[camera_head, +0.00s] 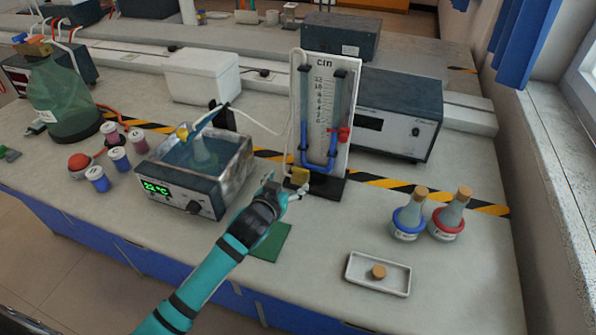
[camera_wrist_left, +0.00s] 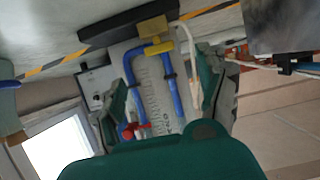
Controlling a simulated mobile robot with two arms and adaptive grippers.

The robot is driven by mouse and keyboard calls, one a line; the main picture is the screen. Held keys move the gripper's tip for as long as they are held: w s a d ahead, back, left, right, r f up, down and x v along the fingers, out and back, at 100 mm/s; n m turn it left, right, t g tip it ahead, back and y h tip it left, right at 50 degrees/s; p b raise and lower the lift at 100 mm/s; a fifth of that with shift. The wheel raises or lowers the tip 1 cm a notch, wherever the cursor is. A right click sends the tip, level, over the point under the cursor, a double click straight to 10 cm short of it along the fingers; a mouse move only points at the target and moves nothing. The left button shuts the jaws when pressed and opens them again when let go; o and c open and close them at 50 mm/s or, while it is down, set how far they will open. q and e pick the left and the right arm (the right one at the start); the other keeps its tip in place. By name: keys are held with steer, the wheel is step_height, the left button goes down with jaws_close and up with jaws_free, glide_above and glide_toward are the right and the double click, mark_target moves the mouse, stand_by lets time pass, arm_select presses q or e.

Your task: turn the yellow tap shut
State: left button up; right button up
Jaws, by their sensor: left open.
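A yellow tap (camera_wrist_left: 158,48) sits on the manometer (camera_head: 325,105) near the bottom of its blue U-shaped tube. In the wrist view it lies beside a brass-coloured block (camera_wrist_left: 153,28), which shows yellowish in the head view (camera_head: 300,176). My left gripper (camera_head: 283,188) is in front of the manometer's dark base. In the wrist view its two fingers (camera_wrist_left: 163,76) are spread apart, with the tap and tube between and beyond them. They hold nothing. The tap's handle is small, and its exact angle is hard to tell. My right gripper is not in view.
A water bath (camera_head: 235,175) with a flask stands left of the manometer. A grey instrument box (camera_head: 398,118) is behind right. Two stoppered flasks (camera_head: 409,220) and a white tray (camera_head: 377,285) stand at right. A pale hose (camera_head: 255,122) runs from the bath to the manometer.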

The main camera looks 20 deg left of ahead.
mark_target(300, 170)
arm_select(q)
steer(key=x, duration=0.9)
steer(key=shift+w+d+f, duration=0.1)
steer(key=shift+w, duration=0.1)
steer(key=shift+c, duration=0.3)
